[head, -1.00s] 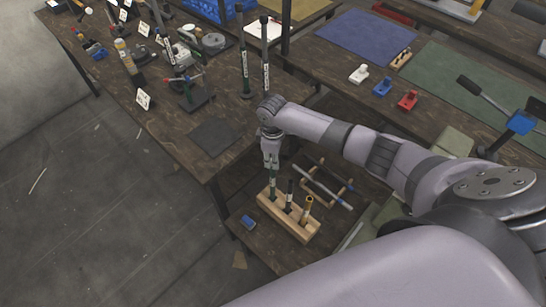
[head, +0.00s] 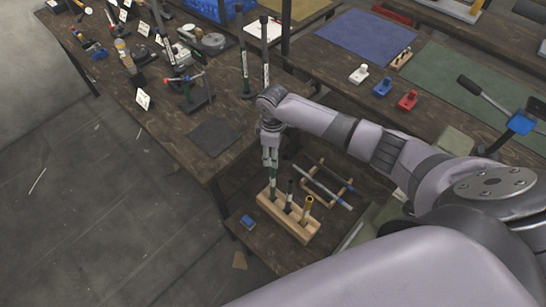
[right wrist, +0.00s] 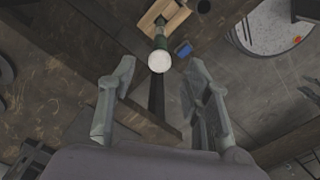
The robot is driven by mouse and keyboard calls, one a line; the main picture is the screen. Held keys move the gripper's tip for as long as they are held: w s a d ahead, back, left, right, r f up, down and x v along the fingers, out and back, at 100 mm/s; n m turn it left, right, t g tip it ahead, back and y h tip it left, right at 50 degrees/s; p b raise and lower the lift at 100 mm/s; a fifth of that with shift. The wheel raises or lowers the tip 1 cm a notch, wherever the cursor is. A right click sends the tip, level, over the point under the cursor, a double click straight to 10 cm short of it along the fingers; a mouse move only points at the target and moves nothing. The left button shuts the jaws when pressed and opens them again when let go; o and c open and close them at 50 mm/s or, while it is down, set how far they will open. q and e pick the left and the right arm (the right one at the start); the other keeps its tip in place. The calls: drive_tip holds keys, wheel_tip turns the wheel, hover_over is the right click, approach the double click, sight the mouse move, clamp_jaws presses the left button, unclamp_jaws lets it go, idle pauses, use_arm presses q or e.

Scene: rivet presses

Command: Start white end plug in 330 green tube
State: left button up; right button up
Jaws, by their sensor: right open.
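A green tube (head: 273,188) stands upright in a wooden rack (head: 297,232), beside a black tube (head: 289,196) and a yellow tube (head: 306,208). In the right wrist view the green tube (right wrist: 160,41) shows nearly end-on, with a round white cap-like end (right wrist: 159,62), which I take for the white end plug. I cannot tell how deep it sits. My right gripper (head: 270,163) is above the green tube, and its open fingers (right wrist: 160,80) are on either side of the white end, with nothing held. My left gripper is out of view.
A blue block (head: 248,222) lies beside the wooden rack (right wrist: 160,18). A low wooden frame with a grey tube (head: 328,195) lies behind it. The upper workbench edge is close on the left, with a dark mat (head: 214,137) and tall upright tubes (head: 244,60).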

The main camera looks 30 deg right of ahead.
wheel_tip(320, 180, up, 9)
drive_tip(key=shift+f, duration=0.2)
drive_tip(key=shift+a, duration=0.1)
idle(0.5)
